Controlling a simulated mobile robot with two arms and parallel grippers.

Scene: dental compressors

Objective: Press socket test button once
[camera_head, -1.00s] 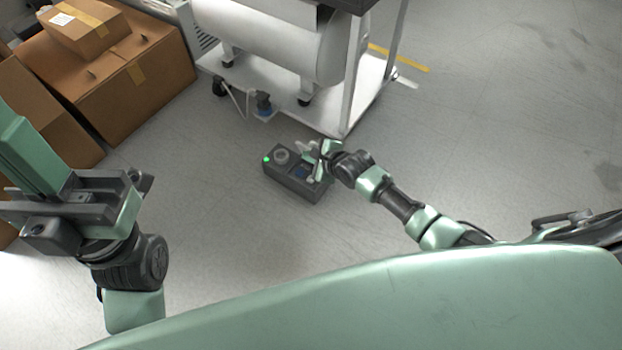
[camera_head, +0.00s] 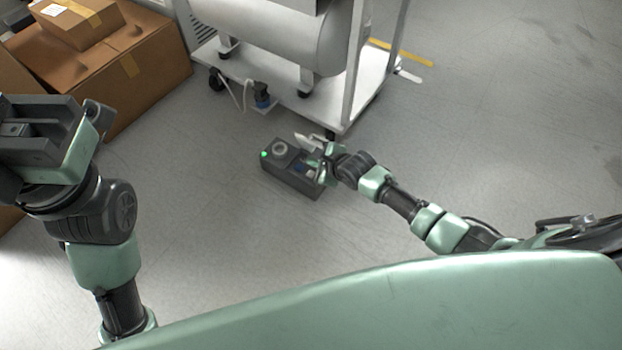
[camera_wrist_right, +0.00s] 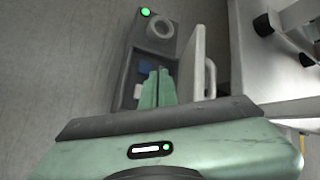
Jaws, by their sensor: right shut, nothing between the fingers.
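The socket tester is a dark grey box (camera_head: 284,170) on the floor, with a lit green lamp (camera_head: 264,154) and a round socket (camera_head: 280,148). In the right wrist view the box (camera_wrist_right: 120,60) has a blue patch (camera_wrist_right: 145,65) and a small white patch (camera_wrist_right: 137,91) in a recess. A pale flap with a handle (camera_wrist_right: 196,55) stands up along its right side. My right gripper (camera_wrist_right: 158,76) is shut and empty, its fingertips over the recess beside the blue patch. Contact cannot be told. My left gripper (camera_head: 45,135) is at the far left, away from the box; its jaw opening is unclear.
A white cart (camera_head: 290,110) carrying a large pale tank (camera_head: 285,45) stands just behind the box, with a blue-and-black plug-like part (camera_head: 262,95) at its base. Cardboard boxes (camera_head: 140,85) stand at the upper left. The floor left of the tester is clear.

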